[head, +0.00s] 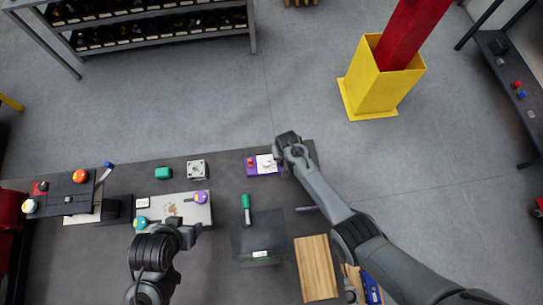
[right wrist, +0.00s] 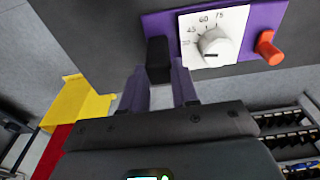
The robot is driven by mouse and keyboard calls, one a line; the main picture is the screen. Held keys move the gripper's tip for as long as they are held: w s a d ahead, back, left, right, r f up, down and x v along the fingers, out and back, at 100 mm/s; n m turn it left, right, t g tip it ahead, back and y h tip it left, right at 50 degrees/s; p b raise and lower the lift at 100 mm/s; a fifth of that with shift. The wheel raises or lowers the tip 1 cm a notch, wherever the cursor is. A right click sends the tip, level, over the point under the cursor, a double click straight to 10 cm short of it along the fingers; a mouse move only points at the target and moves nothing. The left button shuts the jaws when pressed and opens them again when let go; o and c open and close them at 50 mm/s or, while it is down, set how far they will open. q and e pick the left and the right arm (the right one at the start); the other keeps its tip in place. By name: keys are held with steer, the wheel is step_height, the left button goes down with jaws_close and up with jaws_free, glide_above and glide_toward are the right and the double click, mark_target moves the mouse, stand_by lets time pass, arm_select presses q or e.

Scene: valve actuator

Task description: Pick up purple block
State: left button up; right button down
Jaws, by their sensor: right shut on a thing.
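The purple block (head: 251,171) lies near the table's far right edge in the head view. It carries a white dial plate and an orange-red knob. In the right wrist view the purple block (right wrist: 160,24) spans the top, with a black part at its left end. My right gripper (right wrist: 160,75) has its two fingers on either side of that black part and is shut on it. In the head view my right gripper (head: 285,160) is at the block's right end, with its fingertips largely hidden. My left gripper (head: 188,232) is over the table's left part; its jaws are unclear.
A light panel (head: 175,212) with a purple knob (head: 201,197) lies beside my left gripper. A green block (head: 163,173) and a grey dial box (head: 197,169) stand behind it. A dark box (head: 257,240) and a wooden board (head: 316,268) lie nearer. A yellow post base (head: 376,88) stands beyond the table.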

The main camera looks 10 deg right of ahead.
steer(key=shift+r, duration=0.1)
steer(key=r, duration=0.8)
steer(key=shift+w+r, duration=0.1)
steer(key=shift+w, duration=0.1)
steer(key=f, duration=0.5)
steer(key=shift+s+f, duration=0.3)
steer(key=shift+f, duration=0.05)
steer(key=shift+w, duration=0.1)
steer(key=shift+w+f, duration=0.1)
steer(key=shift+f, duration=0.75)
steer(key=shift+f, duration=0.4)
steer(key=shift+f, duration=0.2)
arm_select(q)
steer(key=shift+c, duration=0.5)
